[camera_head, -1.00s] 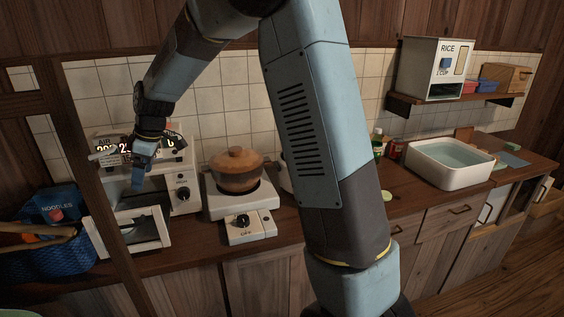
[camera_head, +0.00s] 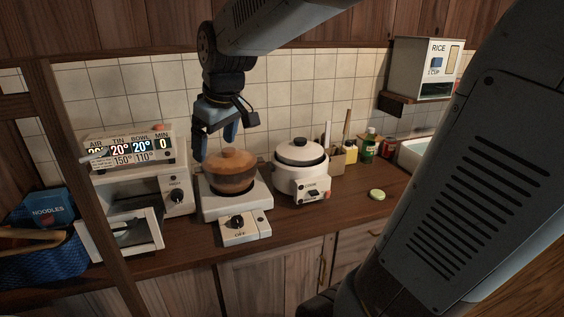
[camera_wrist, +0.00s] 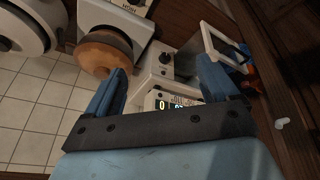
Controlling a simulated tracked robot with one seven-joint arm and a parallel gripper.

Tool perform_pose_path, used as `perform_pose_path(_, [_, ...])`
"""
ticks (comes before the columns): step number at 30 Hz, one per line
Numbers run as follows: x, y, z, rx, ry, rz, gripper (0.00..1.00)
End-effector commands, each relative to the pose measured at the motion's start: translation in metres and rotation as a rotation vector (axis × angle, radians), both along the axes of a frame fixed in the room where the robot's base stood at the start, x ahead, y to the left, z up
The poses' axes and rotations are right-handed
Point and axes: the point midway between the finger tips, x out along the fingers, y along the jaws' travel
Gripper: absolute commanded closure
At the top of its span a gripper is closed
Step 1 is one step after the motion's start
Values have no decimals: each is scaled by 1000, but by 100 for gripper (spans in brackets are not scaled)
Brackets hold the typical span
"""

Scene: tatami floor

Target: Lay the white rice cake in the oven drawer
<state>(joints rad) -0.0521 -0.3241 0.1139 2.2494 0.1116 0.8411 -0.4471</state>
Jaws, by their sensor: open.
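The white oven (camera_head: 179,170) stands at the left of the counter with its drawer (camera_head: 157,228) pulled out. The drawer's pale frame also shows in the wrist view (camera_wrist: 213,31). I cannot clearly make out a rice cake in the drawer; its dark inside shows only a thin pale streak. A small white piece (camera_wrist: 281,123) lies against dark wood at the right of the wrist view; I cannot tell whether it is the rice cake. My gripper (camera_head: 216,147) is open, with nothing seen between its fingers, above the brown pot and right of the oven.
The brown lidded pot (camera_head: 232,172) sits on a white burner (camera_head: 208,208). A white rice cooker (camera_head: 300,180) stands right of it, with bottles behind. A pale green disc (camera_head: 377,194) lies on the counter.

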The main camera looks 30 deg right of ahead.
Motion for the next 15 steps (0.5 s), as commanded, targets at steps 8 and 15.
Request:
perform_pose_path(8, [-62, -42, 8, 37, -41, -220, 13])
perform_pose_path(15, [-113, -70, 4, 83, -75, -399, 13])
